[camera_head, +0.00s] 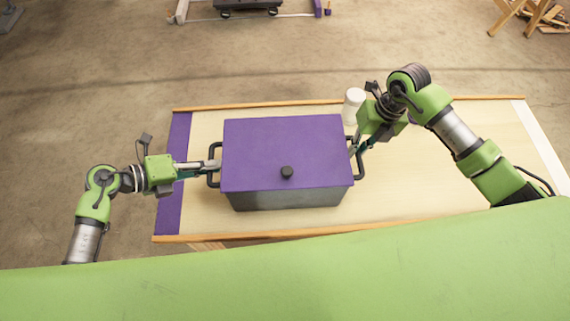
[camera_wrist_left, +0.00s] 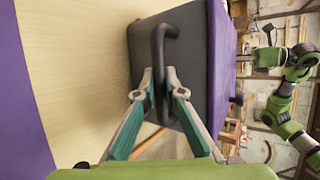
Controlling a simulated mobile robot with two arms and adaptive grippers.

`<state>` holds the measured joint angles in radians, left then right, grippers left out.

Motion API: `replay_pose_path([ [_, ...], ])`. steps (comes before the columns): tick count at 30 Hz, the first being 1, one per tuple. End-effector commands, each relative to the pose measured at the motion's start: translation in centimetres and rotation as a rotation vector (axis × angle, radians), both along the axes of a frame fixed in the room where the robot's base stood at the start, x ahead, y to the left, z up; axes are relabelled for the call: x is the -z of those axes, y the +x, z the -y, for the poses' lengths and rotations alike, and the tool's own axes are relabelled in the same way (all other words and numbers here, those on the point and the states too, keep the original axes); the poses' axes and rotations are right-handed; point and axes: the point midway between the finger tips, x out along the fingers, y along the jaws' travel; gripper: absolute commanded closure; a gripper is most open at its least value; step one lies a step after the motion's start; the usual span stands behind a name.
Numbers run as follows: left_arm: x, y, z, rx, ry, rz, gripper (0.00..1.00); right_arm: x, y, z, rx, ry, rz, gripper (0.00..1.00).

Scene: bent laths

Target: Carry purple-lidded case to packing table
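The dark grey case with a purple lid (camera_head: 282,150) and black knob is over the pale wooden table (camera_head: 420,190). I cannot tell whether it touches the tabletop. My left gripper (camera_head: 217,166) is at its left handle. In the left wrist view, the left gripper (camera_wrist_left: 158,76) has its fingertips closed on both sides of the black handle (camera_wrist_left: 158,50). My right gripper (camera_head: 354,148) is at the right handle (camera_head: 361,162); its fingers are too small and partly hidden to tell their grip.
A white cylinder (camera_head: 353,103) stands behind the case, close to my right gripper. The table has a purple strip (camera_head: 171,190) at left and a white strip at right. A stand with a dark item (camera_head: 247,6) and wooden trestles (camera_head: 528,15) are far back. Bare floor lies between.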

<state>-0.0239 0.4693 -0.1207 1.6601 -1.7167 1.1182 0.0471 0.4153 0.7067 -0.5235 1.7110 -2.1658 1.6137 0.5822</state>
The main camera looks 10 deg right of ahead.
Motion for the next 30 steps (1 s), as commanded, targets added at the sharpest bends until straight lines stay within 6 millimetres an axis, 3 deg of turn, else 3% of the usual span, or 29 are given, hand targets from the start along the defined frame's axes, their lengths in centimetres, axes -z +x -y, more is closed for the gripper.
replay_pose_path([
  [14, -0.5, 0.1, 0.0, -0.001, -0.001, 0.002, 1.00, -0.6, 0.1, 0.0, 0.001, 0.001, 0.003, 1.00],
  [30, -4.6, 0.1, -0.1, -0.001, -0.001, 0.002, 1.00, -4.7, 0.1, 0.1, 0.002, 0.000, 0.004, 1.00],
])
